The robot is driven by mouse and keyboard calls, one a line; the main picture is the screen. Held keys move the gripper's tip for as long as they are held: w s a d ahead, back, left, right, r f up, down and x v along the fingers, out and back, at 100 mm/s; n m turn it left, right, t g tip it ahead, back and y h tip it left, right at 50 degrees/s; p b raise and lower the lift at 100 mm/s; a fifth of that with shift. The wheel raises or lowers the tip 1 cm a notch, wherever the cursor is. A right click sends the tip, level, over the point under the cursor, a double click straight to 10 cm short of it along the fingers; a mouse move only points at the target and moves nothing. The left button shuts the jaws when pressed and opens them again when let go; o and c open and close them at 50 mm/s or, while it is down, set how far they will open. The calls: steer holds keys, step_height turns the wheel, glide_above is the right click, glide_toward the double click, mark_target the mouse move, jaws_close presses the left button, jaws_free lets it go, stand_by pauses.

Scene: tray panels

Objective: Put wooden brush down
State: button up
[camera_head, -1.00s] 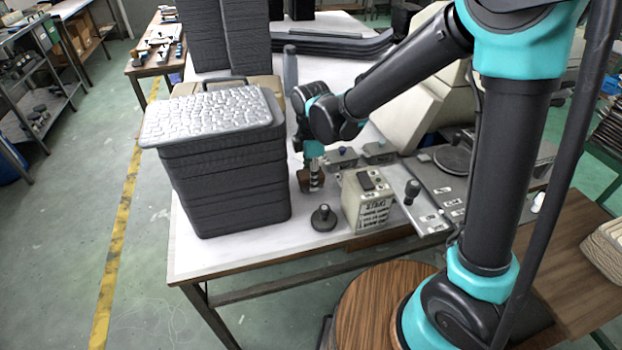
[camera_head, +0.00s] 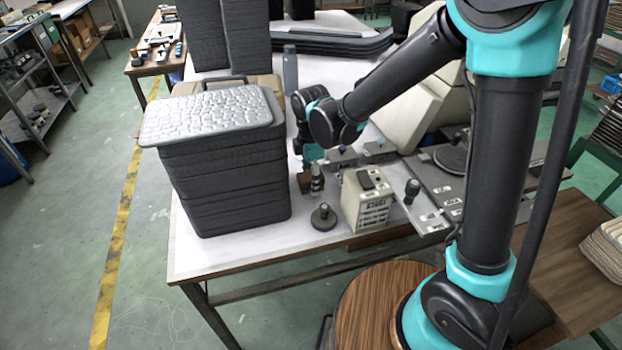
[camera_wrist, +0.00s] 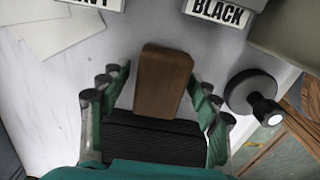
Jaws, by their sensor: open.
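The wooden brush, a brown block, is near the front of the white table (camera_head: 240,256), right of the dark panel stack, in the head view (camera_head: 305,183). In the wrist view its wooden top (camera_wrist: 163,82) lies between the spread fingers of my gripper (camera_wrist: 155,100), with a gap on each side. My gripper is open and not clamped on it. In the head view my gripper (camera_head: 316,176) is low beside the brush and partly covers it. A black ribbed surface (camera_wrist: 150,138) shows below the wood; I cannot tell whether it belongs to the brush.
The tall dark panel stack (camera_head: 225,185), topped by a grey textured sheet (camera_head: 205,113), stands close at left. A round black knobbed weight (camera_head: 323,217) and a beige labelled box (camera_head: 365,203) stand close at right. More labelled boxes sit behind. The table's front edge is bare.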

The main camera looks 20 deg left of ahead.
step_height(320, 180, up, 12)
stand_by(0.5)
steer(key=shift+r, duration=0.1)
